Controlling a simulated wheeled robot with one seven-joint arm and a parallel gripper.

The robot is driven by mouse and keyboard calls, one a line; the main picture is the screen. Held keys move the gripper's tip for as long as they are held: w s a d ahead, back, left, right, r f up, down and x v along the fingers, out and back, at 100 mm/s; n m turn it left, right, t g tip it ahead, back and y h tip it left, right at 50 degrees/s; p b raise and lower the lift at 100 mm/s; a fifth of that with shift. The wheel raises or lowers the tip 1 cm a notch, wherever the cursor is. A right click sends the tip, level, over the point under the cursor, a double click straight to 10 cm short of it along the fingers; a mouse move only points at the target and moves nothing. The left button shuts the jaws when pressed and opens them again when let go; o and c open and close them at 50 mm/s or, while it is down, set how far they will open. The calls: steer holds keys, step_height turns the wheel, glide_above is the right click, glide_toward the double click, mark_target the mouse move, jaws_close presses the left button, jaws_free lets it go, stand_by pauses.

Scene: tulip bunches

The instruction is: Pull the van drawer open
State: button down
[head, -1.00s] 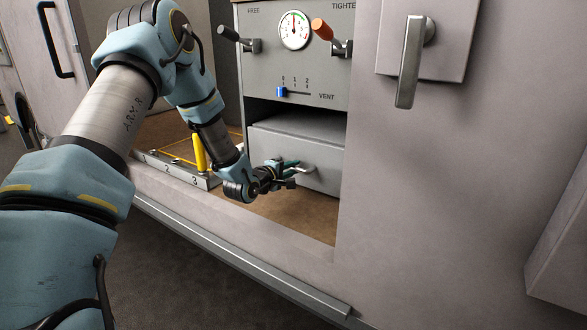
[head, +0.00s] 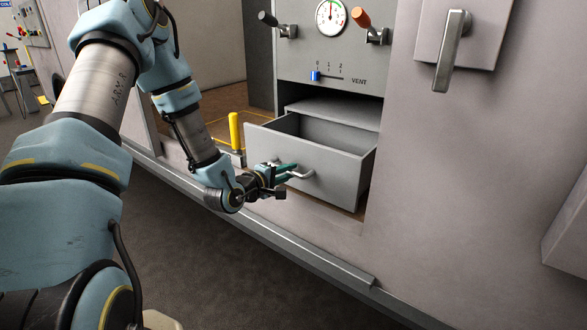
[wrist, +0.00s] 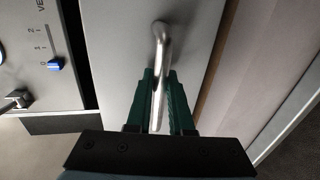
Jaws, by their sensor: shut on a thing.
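The grey van drawer (head: 335,171) stands pulled out of its cabinet, and its hollow inside shows from above in the head view. Its silver bar handle (head: 301,174) is on the front panel. My gripper (head: 288,170) is at the handle, with its green fingers shut on it. In the wrist view the two green fingers of my gripper (wrist: 160,105) lie on either side of the handle (wrist: 160,40), which runs between them. The drawer front (wrist: 125,50) fills the middle of that view.
A yellow post (head: 235,131) stands just left of the drawer. A large latch handle (head: 451,50) is on the right wall. Floor is clear in front.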

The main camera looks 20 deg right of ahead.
steer(key=shift+s+a, duration=0.1)
steer(key=shift+a, duration=0.1)
steer(key=c, duration=0.8)
jaws_free()
steer(key=v, duration=1)
steer(key=shift+s+a, duration=0.2)
steer(key=shift+a, duration=0.15)
